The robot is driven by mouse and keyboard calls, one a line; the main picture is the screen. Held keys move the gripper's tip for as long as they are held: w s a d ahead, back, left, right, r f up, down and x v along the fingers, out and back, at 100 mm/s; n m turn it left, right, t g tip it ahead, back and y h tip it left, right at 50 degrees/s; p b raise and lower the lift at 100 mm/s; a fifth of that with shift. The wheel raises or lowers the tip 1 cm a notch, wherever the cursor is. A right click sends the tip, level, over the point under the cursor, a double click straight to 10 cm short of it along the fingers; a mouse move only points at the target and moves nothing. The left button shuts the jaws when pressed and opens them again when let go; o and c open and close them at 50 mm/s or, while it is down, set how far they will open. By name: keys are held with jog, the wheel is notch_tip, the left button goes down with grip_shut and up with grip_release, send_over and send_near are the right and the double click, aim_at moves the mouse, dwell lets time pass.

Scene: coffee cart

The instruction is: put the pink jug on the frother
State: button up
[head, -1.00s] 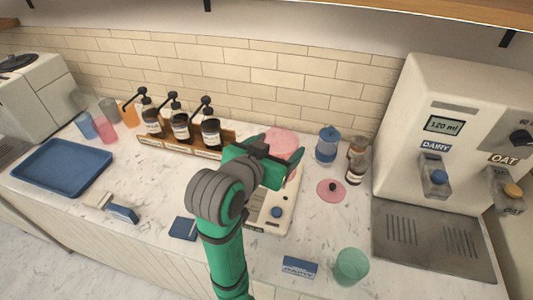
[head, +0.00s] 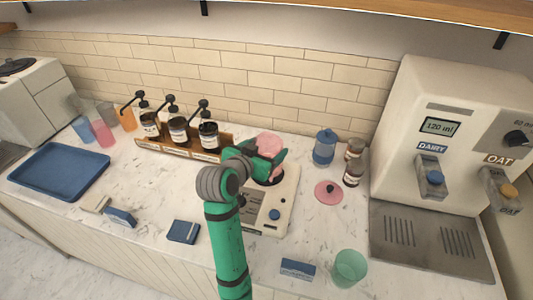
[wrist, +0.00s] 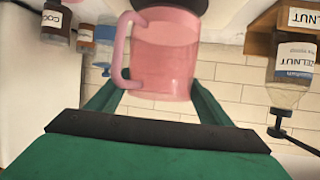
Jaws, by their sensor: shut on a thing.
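The pink jug (head: 268,142) is translucent, with a handle that shows at the left in the wrist view (wrist: 165,62). My gripper (head: 268,155) is shut on the jug, with its green fingers on either side of it. The frother (head: 281,204) is a cream-coloured base with a blue knob and a dark round pad, partly hidden by my gripper. The jug is at the pad end of the frother. In the wrist view, which is upside down, the dark pad lies right at the jug's base. I cannot tell whether they touch.
A wooden rack (head: 160,149) of pump bottles stands left of the frother. A blue lidded jar (head: 325,147), small bottles (head: 354,165) and a pink lid (head: 328,192) are to its right. A green cup (head: 349,268) stands in front. The milk dispenser (head: 438,130) is at the far right.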

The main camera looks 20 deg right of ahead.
jog(key=shift+f, duration=0.95)
jog(key=shift+f, duration=0.1)
jog(key=o, duration=2.1)
jog(key=shift+s+f, duration=0.1)
jog(key=shift+c, duration=0.2)
jog(key=shift+r, duration=0.2)
jog(key=v, duration=1.2)
jog(key=shift+f, duration=0.15)
